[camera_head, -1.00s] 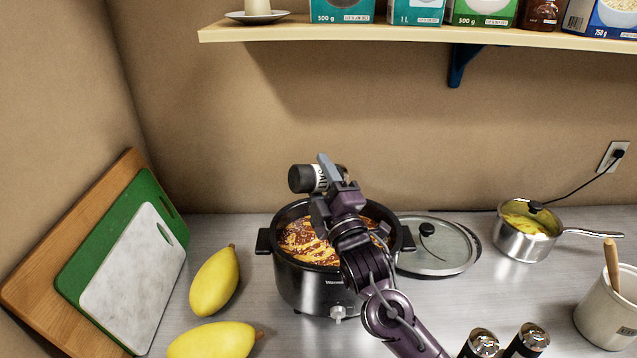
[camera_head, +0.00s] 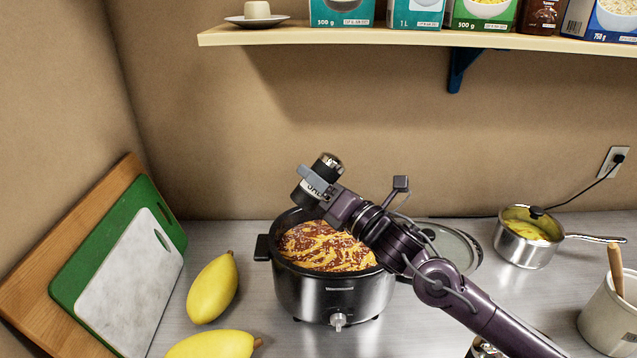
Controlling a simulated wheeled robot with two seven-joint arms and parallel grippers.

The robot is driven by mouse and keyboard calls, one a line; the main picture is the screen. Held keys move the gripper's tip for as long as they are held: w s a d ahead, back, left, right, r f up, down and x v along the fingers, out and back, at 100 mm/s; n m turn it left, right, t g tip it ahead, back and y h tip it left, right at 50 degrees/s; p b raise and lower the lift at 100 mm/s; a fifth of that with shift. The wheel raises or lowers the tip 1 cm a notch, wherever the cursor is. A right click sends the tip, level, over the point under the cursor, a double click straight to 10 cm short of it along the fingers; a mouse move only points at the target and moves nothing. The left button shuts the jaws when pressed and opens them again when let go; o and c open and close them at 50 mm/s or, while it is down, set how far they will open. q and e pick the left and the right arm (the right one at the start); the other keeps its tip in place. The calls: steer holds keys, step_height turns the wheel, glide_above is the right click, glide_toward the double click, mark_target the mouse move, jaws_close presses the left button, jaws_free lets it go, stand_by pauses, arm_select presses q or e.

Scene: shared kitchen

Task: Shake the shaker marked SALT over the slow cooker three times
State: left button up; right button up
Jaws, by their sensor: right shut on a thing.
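My right gripper (camera_head: 326,190) is shut on the salt shaker (camera_head: 308,191), which has a black body end, a white label with partly visible lettering and a metallic end. The shaker is tilted, its metallic end up and to the right, its black end down and to the left. It is above the back left rim of the slow cooker (camera_head: 333,300). My left gripper is not in view.
A glass lid (camera_head: 462,250) lies right of the cooker, partly behind my arm. A saucepan (camera_head: 524,247) and a crock (camera_head: 608,315) stand further right. Yellow fruits (camera_head: 213,287) and cutting boards (camera_head: 130,285) are at left. A shelf (camera_head: 420,37) hangs above.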

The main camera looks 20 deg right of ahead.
steer(key=n+g+b, duration=0.1)
steer(key=n, duration=0.2)
steer(key=n+g+b, duration=0.1)
steer(key=n, duration=0.2)
steer(key=shift+a+n+g+b, duration=0.15)
steer(key=shift+n+g+b, duration=0.45)
steer(key=shift+n, duration=1.1)
